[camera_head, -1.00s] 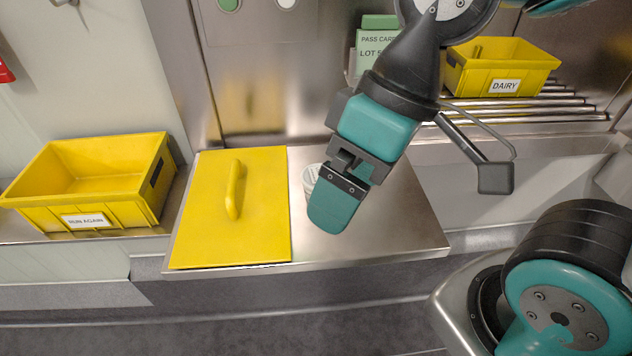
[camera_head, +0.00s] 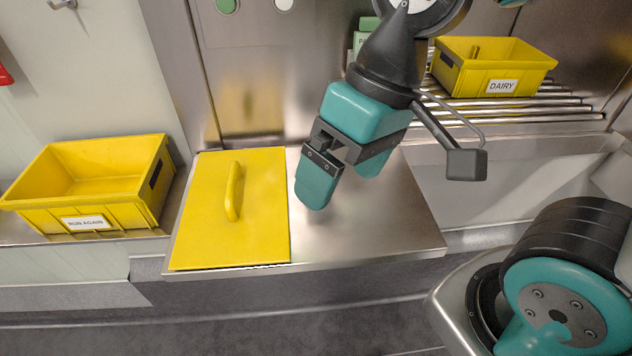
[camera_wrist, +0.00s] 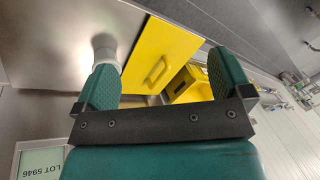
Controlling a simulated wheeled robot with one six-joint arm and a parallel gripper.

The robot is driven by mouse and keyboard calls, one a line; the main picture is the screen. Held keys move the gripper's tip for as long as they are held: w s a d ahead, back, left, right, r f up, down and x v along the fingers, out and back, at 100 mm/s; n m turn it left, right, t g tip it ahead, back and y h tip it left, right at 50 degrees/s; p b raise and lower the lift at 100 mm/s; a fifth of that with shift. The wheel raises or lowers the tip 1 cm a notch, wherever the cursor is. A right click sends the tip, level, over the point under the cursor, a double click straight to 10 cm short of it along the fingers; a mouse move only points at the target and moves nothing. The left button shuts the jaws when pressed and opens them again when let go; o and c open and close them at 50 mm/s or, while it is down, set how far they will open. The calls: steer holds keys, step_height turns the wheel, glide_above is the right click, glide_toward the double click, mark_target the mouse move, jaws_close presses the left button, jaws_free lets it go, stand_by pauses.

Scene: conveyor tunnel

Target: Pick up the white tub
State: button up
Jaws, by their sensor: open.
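The white tub (camera_wrist: 104,44) shows in the wrist view, upper left, on the steel worktop beside the yellow lid. Its lower part is hidden behind my left-hand finger. In the head view it is hidden behind my gripper. My gripper (camera_head: 343,183) is open, its two teal fingers apart and pointing down above the worktop. It also shows in the wrist view (camera_wrist: 165,76), with nothing between the fingers. The tub appears beyond the left-hand finger there, not between the two fingers; I cannot tell whether they touch.
A yellow lid with a handle (camera_head: 262,215) lies on the left of the steel worktop (camera_head: 385,235). A yellow "RUN AGAIN" bin (camera_head: 120,217) stands further left. A yellow "DAIRY" bin (camera_head: 462,80) sits on rollers at the back right. A green lot card (camera_wrist: 42,160) shows in the wrist view.

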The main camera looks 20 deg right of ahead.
steer(key=w+d+f+m+h+p, duration=0.1)
steer(key=w+d+m+h+p, duration=0.15)
steer(key=w+m, duration=0.65)
steer(key=w+d+f+m+h+p, duration=0.1)
steer(key=w+d+m+p, duration=0.15)
steer(key=w+m, duration=0.7)
steer(key=shift+m, duration=0.65)
steer(key=f, duration=0.4)
steer(key=s+f+p, duration=0.1)
steer(key=f, duration=0.2)
steer(key=s+a+f, duration=0.1)
steer(key=f, duration=0.3)
steer(key=shift+f+p, duration=0.3)
steer(key=shift+d+f+p, duration=0.2)
steer(key=shift+f+p, duration=0.7)
steer(key=shift+f, duration=1.8)
steer(key=c, duration=1)
step_height(320, 180, up, 20)
steer(key=b, duration=0.2)
